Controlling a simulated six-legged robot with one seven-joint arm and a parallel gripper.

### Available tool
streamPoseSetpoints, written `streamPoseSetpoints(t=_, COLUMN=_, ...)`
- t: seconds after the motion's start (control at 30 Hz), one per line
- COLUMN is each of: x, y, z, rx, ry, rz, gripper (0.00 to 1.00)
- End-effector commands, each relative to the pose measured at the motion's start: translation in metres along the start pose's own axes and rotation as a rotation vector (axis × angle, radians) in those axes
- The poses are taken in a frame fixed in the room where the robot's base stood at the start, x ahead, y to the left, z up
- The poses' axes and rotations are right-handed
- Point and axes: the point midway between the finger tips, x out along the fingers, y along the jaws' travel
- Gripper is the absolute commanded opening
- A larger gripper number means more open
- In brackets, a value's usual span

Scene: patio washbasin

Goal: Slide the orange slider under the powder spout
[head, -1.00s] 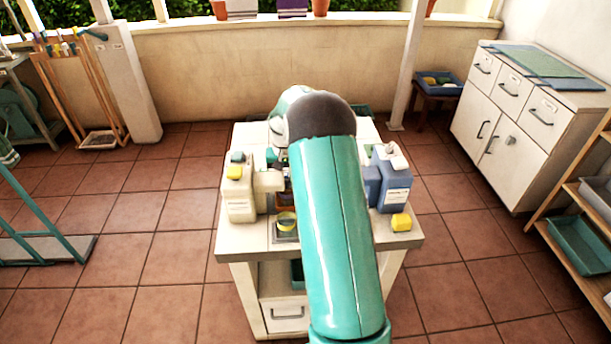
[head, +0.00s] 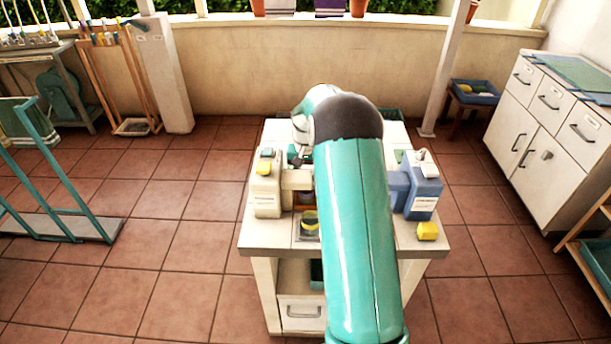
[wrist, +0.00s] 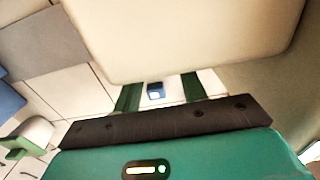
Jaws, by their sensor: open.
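A cream dispenser (head: 266,191) with a yellow cap stands at the left of the white worktable (head: 277,240); its spout arm (head: 297,180) points right. A blue dispenser (head: 423,193) stands at the right. A small brownish-orange patch (head: 304,198) shows below the cream spout; I cannot tell if it is the orange slider.
A small yellow block (head: 428,231) lies at the table's front right. My teal arm covers the table's middle. White cabinets (head: 550,125) stand at the right and a teal-framed cart (head: 50,190) at the left.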

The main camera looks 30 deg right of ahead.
Motion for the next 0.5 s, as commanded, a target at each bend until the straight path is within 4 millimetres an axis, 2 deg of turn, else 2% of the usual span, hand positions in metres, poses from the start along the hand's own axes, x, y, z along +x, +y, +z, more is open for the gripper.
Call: streamPoseSetpoints(t=0.5, x=-0.105, y=0.000, z=-0.001, rx=0.000, ry=0.005, rz=-0.002, gripper=0.42)
